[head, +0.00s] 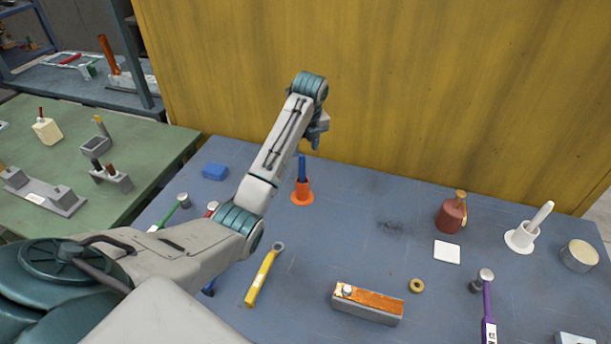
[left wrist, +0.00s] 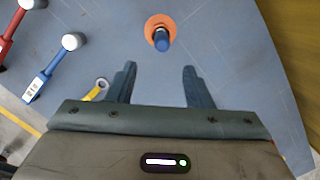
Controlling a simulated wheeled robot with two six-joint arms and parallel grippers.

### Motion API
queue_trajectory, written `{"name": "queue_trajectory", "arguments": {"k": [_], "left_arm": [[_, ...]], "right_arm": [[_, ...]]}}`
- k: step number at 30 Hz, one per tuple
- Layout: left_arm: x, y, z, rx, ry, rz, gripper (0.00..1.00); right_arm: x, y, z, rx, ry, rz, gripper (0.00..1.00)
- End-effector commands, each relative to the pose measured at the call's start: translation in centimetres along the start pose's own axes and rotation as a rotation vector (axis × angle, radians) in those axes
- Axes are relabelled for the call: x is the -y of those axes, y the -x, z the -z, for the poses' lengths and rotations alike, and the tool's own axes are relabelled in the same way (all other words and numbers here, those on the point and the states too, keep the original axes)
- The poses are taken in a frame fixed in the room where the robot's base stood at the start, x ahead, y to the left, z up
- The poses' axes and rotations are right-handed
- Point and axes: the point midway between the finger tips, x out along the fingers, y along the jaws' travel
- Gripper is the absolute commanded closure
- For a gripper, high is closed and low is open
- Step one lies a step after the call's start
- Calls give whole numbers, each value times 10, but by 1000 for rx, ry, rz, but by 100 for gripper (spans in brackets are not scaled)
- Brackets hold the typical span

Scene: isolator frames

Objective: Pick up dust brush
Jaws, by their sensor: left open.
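A blue-handled tool, which may be the dust brush, stands upright in an orange holder (head: 303,197) on the blue-grey bench; its blue handle (head: 302,168) points up, and its lower end is hidden. My left gripper (head: 317,138) hangs above and close to it in the head view, near the yellow wall. In the left wrist view, the jaws (left wrist: 158,76) are open and empty, and the blue handle (left wrist: 162,40) in its orange holder shows just beyond the fingertips, roughly centred between them. My right gripper is not in view.
A yellow wrench (head: 263,275), a grey block with an orange top (head: 367,302), a brass ring (head: 416,286) and a purple-handled hammer (head: 488,315) lie on the bench. A red-brown bottle (head: 451,216) and a white holder (head: 522,238) stand right. A yellow wall (head: 400,80) bounds the back.

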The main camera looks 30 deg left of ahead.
Motion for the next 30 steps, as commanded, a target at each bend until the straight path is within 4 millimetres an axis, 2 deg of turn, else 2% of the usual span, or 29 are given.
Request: {"name": "queue_trajectory", "arguments": {"k": [1,3,6,14,21,25,30], "left_arm": [[0,-15,1,-2,-2,-2,54],[0,-27,1,-2,-1,-3,54],[0,-33,0,-3,-1,-4,54],[1,-52,-4,-1,1,-2,54],[2,-83,-13,-3,0,-3,54],[2,-97,-13,-1,0,-1,54],[3,-100,-13,1,0,0,54]], "right_arm": [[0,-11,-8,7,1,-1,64],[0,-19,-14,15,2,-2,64],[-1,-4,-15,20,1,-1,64],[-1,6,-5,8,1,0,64],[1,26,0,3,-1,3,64],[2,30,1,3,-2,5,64],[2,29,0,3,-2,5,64]]}}
